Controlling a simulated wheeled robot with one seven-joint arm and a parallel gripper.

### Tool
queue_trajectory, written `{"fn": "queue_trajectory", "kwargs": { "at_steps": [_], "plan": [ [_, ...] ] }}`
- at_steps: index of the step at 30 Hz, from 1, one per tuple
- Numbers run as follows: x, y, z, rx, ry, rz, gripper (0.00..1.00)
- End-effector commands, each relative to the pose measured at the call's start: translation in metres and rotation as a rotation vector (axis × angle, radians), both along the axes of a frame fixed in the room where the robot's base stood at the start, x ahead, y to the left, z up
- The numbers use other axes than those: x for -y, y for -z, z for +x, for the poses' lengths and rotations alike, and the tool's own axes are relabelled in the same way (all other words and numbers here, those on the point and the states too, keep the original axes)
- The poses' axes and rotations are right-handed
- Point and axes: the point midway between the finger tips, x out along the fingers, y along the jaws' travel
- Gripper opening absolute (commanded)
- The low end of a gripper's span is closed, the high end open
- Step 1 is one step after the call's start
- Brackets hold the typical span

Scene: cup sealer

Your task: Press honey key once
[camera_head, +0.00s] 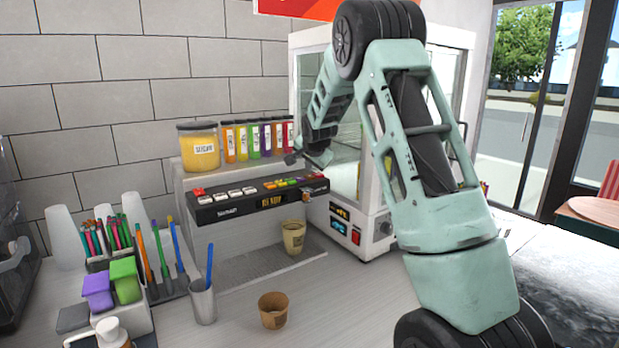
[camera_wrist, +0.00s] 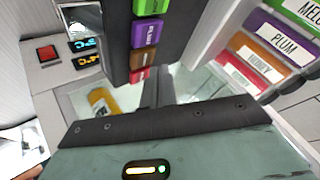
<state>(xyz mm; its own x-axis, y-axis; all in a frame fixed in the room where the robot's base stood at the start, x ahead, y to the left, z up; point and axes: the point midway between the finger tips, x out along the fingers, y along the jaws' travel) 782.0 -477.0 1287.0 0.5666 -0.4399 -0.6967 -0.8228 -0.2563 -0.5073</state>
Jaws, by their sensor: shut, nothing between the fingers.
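The black key panel (camera_head: 228,209) runs along the front of the dispenser under the flavour bottles, with white and coloured keys. In the wrist view, an orange-brown key (camera_wrist: 142,57) lies between a purple PLUM key (camera_wrist: 147,32) and a red key (camera_wrist: 138,75). Its label is too small to read for sure, but its colour matches the HONEY bottle (camera_wrist: 252,65). My gripper (camera_head: 292,159) is shut and empty, apart from the panel, above its right part in the head view. Its fingertips show only partly in the wrist view.
A sugar jar (camera_head: 199,147) and several flavour bottles (camera_head: 253,138) stand on the dispenser behind the panel. A glass-sided machine (camera_head: 355,228) stands close at the right.

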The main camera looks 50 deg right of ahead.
Motion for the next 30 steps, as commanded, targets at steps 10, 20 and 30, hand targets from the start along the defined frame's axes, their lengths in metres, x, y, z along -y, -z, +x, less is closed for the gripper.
{"fn": "queue_trajectory", "kwargs": {
  "at_steps": [10, 20, 30],
  "plan": [
    [0.0000, 0.0000, 0.0000, 0.000, 0.000, 0.000, 0.00],
    [0.0000, 0.0027, 0.0000, 0.000, 0.000, 0.000, 0.00],
    [-0.0001, 0.0082, 0.0000, 0.000, 0.000, 0.000, 0.00]
  ]
}}
